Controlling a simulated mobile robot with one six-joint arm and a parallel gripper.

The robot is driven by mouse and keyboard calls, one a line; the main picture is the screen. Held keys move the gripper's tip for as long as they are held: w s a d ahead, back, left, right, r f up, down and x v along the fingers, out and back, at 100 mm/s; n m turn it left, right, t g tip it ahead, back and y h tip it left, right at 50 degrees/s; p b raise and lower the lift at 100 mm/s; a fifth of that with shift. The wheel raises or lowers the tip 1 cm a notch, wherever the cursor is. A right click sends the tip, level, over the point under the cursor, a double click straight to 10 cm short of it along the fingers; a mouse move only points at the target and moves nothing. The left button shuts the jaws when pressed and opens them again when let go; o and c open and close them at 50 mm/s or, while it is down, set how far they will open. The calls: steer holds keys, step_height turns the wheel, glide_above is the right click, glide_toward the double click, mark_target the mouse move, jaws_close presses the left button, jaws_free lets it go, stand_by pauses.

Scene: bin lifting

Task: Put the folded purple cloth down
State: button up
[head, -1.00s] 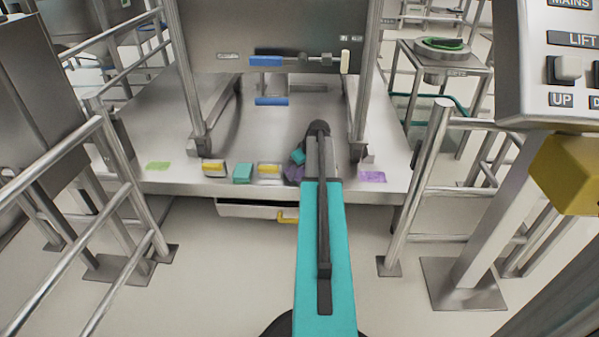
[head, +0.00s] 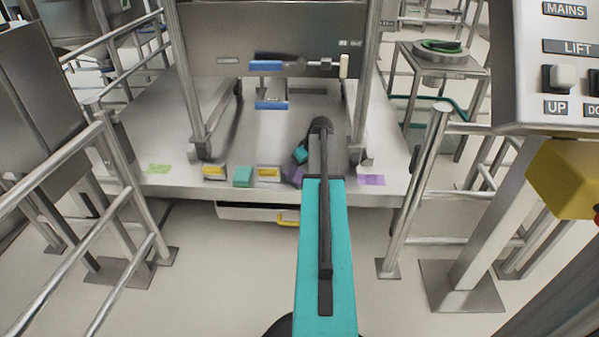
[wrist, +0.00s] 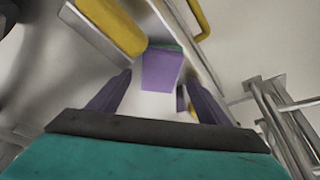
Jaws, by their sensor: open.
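The folded purple cloth (wrist: 162,70) shows in the wrist view as a small purple block, with a green strip at its far end. My gripper (wrist: 156,82) is open, with one dark purple finger on either side of the cloth and a gap on both sides. I cannot tell whether the cloth rests fully on the surface. In the head view my gripper (head: 298,166) is at the front edge of the steel table (head: 130,118). A purple patch (head: 293,176) beside it is partly hidden by my arm, so cloth and fingers are hard to separate there.
Two yellow-and-grey blocks (head: 214,172) (head: 268,174) and a teal block (head: 242,176) line the front edge, left of my gripper. A flat purple mark (head: 371,180) lies right, a green one (head: 158,169) left. A yellow drawer handle (head: 287,219) sits below. Steel posts stand nearby.

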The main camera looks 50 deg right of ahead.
steer(key=p+v, duration=0.2)
steer(key=v, duration=0.6)
steer(key=shift+r+p, duration=0.3)
steer(key=shift+p, duration=0.05)
